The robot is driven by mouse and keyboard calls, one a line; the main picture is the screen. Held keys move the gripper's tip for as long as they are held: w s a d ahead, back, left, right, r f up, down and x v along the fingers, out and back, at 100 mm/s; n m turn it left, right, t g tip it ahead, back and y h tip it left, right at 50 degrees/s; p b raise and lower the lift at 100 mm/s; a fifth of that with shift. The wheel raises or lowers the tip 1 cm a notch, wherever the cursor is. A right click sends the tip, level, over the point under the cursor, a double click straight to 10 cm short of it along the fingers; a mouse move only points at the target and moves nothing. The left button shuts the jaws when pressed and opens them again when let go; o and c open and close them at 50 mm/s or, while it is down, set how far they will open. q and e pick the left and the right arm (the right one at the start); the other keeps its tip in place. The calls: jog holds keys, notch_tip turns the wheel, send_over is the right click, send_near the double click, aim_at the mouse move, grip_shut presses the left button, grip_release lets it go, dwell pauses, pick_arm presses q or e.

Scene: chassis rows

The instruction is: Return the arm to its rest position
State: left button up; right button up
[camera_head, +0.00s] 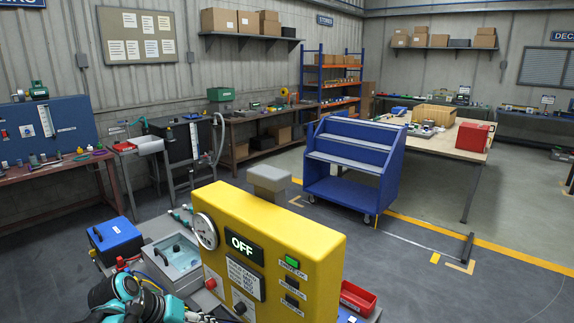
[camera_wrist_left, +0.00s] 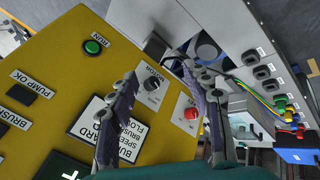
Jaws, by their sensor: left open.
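My left gripper (camera_wrist_left: 162,82) is open in the left wrist view, its two dark fingers apart with nothing between them. Beyond the fingers is the face of a yellow control panel (camera_wrist_left: 60,75), with a green button (camera_wrist_left: 93,47), a black knob (camera_wrist_left: 152,84) and a red button (camera_wrist_left: 191,114). One finger covers part of a white label. In the head view my left arm (camera_head: 125,292), teal and black, is at the bottom left beside the yellow panel (camera_head: 285,232); its fingertips cannot be made out there. My right gripper is in neither view.
The panel carries a gauge (camera_head: 205,231) and an OFF display (camera_head: 244,247). A blue box (camera_head: 115,240) and a grey basin unit (camera_head: 172,262) stand left of it. A red bin (camera_head: 357,298) is at its right. A blue cart (camera_head: 345,190) stands behind; the floor at right is open.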

pick_arm(q)
jog(key=s+d+f+m+t+y, duration=0.1)
jog(key=s+f+y, duration=0.1)
jog(key=s, duration=0.4)
jog(key=s+d+f+m+t+y, duration=0.1)
jog(key=s+d+f+y, duration=0.1)
jog(key=s, duration=0.5)
jog(key=shift+s+f+m, duration=0.25)
jog(key=shift+f+m, duration=0.05)
jog(key=shift+f, duration=0.15)
